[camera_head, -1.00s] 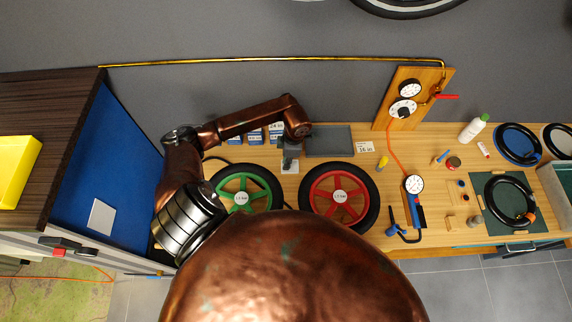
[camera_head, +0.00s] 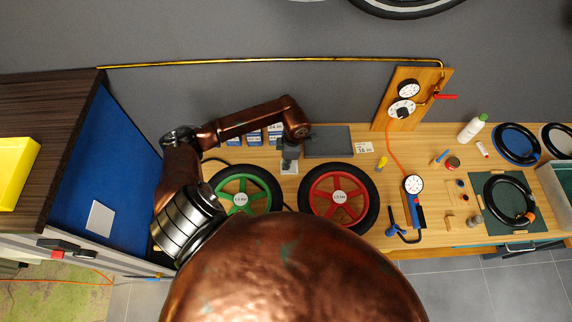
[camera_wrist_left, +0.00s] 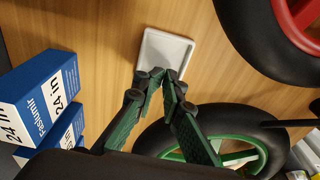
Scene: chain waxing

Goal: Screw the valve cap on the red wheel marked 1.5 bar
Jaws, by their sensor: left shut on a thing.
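The red wheel (camera_head: 312,195) lies flat on the bench, a small white label on its hub; the print is too small to read surely. Its black tyre also shows at the upper right of the left wrist view (camera_wrist_left: 262,45). My left gripper (camera_wrist_left: 162,82) points down over a small white dish (camera_wrist_left: 152,50), left of the red wheel. Its green fingers are closed together at the tips on a small thing, likely the valve cap, which the fingertips hide. In the head view the left gripper (camera_head: 290,158) stands over the dish (camera_head: 289,169). My right gripper is out of view.
A green-spoked wheel (camera_head: 220,188) lies left of the red one, close to my left gripper. Blue boxes (camera_head: 254,138) and a dark grey mat (camera_head: 328,142) are behind. A pressure gauge with hose (camera_head: 413,184) and a blue-handled tool (camera_head: 395,229) lie right of the red wheel.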

